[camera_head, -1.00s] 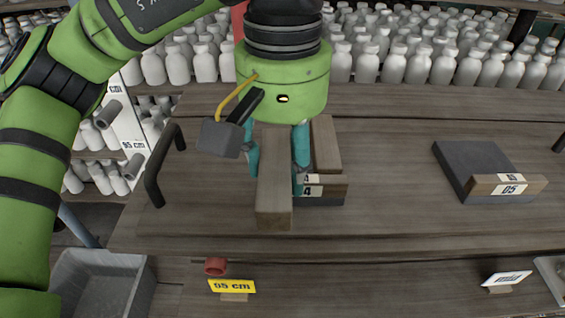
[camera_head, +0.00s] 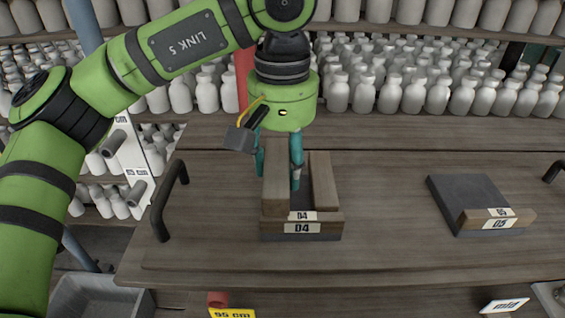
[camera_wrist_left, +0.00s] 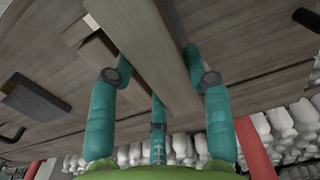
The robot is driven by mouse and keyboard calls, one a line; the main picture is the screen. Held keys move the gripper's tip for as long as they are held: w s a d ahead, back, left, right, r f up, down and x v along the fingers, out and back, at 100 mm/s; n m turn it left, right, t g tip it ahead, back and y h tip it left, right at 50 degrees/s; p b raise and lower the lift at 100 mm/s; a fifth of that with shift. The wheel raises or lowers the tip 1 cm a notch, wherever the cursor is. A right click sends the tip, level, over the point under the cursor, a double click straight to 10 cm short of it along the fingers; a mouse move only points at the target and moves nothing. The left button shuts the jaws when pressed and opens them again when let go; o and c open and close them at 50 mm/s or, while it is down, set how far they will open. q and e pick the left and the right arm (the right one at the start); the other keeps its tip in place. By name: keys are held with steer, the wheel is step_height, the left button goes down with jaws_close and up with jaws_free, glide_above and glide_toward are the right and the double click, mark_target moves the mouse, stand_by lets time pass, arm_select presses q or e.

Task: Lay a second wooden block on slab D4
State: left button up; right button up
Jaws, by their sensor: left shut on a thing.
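My left gripper (camera_head: 280,170) is shut on a wooden block (camera_head: 276,192), one finger on each long side. In the left wrist view the held block (camera_wrist_left: 150,60) runs between the fingers. The block is over the left part of slab D4 (camera_head: 322,237), a dark slab with a wooden front strip labelled D4 (camera_head: 318,226). I cannot tell whether it touches the slab. Another wooden block (camera_head: 324,182) lies on the right part of the slab, roughly parallel, with a gap between. The held block hides much of the slab. My right gripper is not in view.
Dark slab D5 (camera_head: 468,193), with no block on it, lies on the wooden board (camera_head: 385,220) to the right. A black handle (camera_head: 164,205) stands at the board's left. Many white bottles (camera_head: 365,92) fill the shelves behind. The board between D4 and D5 is clear.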

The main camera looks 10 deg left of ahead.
arm_select(q)
steer(key=shift+w+a+p, duration=0.15)
steer(key=shift+w+p, duration=0.15)
steer(key=shift+w, duration=0.4)
steer(key=shift+w+a+p, duration=0.15)
steer(key=shift+w+p, duration=0.15)
steer(key=shift+w, duration=0.35)
steer(key=shift+f+b, duration=1.7)
steer(key=shift+f, duration=0.4)
steer(key=shift+f, duration=0.2)
steer(key=o, duration=1.3)
steer(key=shift+c, duration=0.2)
steer(key=shift+r, duration=0.1)
